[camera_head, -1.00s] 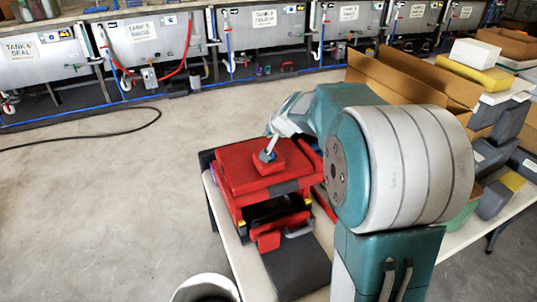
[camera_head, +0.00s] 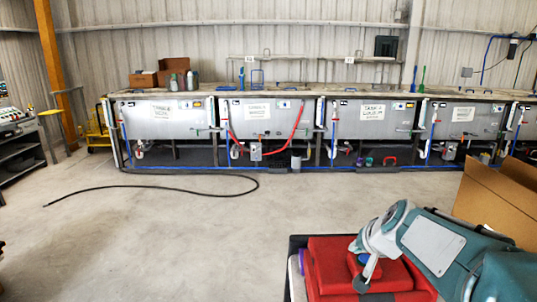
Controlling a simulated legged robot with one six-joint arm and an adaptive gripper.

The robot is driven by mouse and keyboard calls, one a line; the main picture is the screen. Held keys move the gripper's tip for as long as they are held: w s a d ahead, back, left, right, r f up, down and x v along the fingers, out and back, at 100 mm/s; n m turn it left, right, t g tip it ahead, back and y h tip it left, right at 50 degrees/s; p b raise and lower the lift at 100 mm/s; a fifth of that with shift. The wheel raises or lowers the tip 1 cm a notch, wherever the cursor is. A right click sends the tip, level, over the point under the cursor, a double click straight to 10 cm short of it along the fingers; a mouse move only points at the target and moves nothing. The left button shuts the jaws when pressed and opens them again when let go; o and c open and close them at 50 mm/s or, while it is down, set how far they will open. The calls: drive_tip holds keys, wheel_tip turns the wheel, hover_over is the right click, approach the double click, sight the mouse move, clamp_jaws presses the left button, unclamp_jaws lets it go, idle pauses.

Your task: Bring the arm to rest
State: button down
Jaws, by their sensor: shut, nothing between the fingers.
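My arm comes in from the lower right of the head view, its teal and white links reaching left over a red padded block (camera_head: 330,266). My gripper (camera_head: 364,282) points down from the grey wrist, close above or at the top of the red block. I cannot tell whether it touches the block. The gripper is shut, and nothing shows between its fingers. The lower part of the red block and the arm's base are cut off by the frame edge.
A row of grey tanks (camera_head: 262,117) with hoses stands along the back wall. A black cable (camera_head: 160,186) lies on the open concrete floor (camera_head: 180,240). An open cardboard box (camera_head: 497,196) is right, beyond the arm. A dark shelf (camera_head: 20,150) is far left.

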drive_tip(key=s+a+f+n+g+h, duration=0.1)
drive_tip(key=s+a+n, duration=0.1)
drive_tip(key=s, duration=1)
drive_tip(key=s+a+f+n+g, duration=0.1)
drive_tip(key=s+a+n, duration=0.1)
drive_tip(key=s, duration=1)
drive_tip(key=shift+a+n+h, duration=0.3)
drive_tip(key=shift+n+h, duration=0.1)
drive_tip(key=shift+w, duration=0.1)
